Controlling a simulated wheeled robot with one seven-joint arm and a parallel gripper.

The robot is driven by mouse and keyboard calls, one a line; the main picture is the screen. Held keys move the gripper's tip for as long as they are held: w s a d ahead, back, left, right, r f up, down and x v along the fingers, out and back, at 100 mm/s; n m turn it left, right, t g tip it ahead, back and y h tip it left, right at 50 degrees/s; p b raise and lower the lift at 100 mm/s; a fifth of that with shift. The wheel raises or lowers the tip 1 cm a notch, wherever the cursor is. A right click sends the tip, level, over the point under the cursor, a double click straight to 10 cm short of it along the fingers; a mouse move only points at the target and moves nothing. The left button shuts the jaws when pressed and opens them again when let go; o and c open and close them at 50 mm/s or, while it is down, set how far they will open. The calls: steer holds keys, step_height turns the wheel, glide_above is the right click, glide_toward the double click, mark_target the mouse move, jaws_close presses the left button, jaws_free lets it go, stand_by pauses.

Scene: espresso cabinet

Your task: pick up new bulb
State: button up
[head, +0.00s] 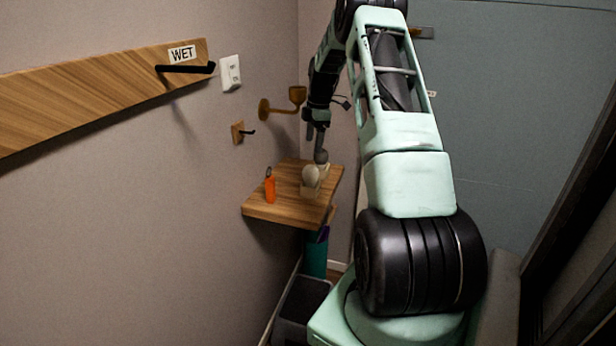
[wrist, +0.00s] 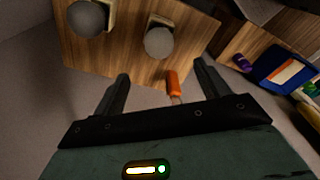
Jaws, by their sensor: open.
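Two round grey-white bulbs stand in pale holders on a small wooden shelf (head: 262,211). In the head view one bulb (head: 310,175) is nearer and the other bulb (head: 321,156) is just behind it. In the wrist view one bulb (wrist: 86,18) is at the top left and the other bulb (wrist: 160,42) is near the top middle. I cannot tell which is the new one. My gripper (head: 316,147) is above the shelf's far part, close to the farther bulb. In the wrist view my gripper (wrist: 161,69) is open, with nothing held between its fingers.
An orange-handled tool (head: 270,187) is at the shelf's left side; it shows in the wrist view (wrist: 173,82). A brass wall lamp (head: 297,95) and a small hook (head: 242,132) are above the shelf. A dark bin (head: 302,300) stands below.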

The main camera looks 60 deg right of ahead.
mark_target(310, 174)
steer(key=f, duration=0.2)
steer(key=f+p, duration=0.1)
steer(key=f, duration=0.2)
steer(key=f+p, duration=0.1)
steer(key=f, duration=0.1)
steer(key=shift+w+a+f, duration=0.3)
steer(key=shift+a, duration=0.1)
steer(key=shift+w+f+p, duration=0.2)
steer(key=shift+f+p, duration=1.4)
steer(key=shift+f, duration=1)
steer(key=shift+a, duration=0.1)
steer(key=c, duration=1)
